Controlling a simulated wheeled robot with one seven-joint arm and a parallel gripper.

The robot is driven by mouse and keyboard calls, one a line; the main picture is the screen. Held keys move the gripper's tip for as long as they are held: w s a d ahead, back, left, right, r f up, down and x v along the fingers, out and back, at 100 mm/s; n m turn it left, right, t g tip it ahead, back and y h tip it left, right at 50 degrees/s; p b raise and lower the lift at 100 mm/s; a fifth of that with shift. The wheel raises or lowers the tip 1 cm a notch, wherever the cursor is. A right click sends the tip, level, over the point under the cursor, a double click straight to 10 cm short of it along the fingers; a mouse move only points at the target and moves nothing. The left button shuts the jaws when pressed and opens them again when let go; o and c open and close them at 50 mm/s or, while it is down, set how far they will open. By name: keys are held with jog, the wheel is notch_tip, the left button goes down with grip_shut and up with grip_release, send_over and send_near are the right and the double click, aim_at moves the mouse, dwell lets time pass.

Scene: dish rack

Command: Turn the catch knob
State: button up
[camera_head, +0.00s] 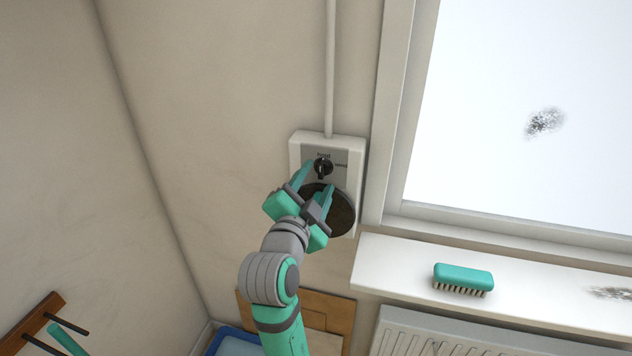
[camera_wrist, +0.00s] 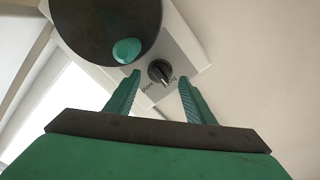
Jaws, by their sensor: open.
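The catch knob (camera_head: 323,167) is a small black knob on the grey upper part of a white wall box (camera_head: 297,150). Small labels sit beside it. It also shows in the wrist view (camera_wrist: 159,71), between my fingertips in the picture. My gripper (camera_head: 320,176) is open, with its teal fingers pointing at the box. In the wrist view my fingers (camera_wrist: 160,88) lie to either side of the knob, apart from it. A dark round disc (camera_head: 342,212) sits on the box below the knob, partly hidden by my gripper. The wrist view shows a green button-like part (camera_wrist: 126,50) on it.
A white pipe (camera_head: 330,70) runs up the wall from the box. The window frame (camera_head: 391,110) is close on the right. A teal brush (camera_head: 463,277) lies on the sill (camera_head: 392,268). The wall left of the box is clear.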

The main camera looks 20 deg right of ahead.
jog(key=shift+s+a, duration=0.45)
jog(key=shift+a, duration=0.15)
jog(key=shift+d+v, duration=0.2)
jog(key=shift+v, duration=2.15)
jog(key=shift+s, duration=0.15)
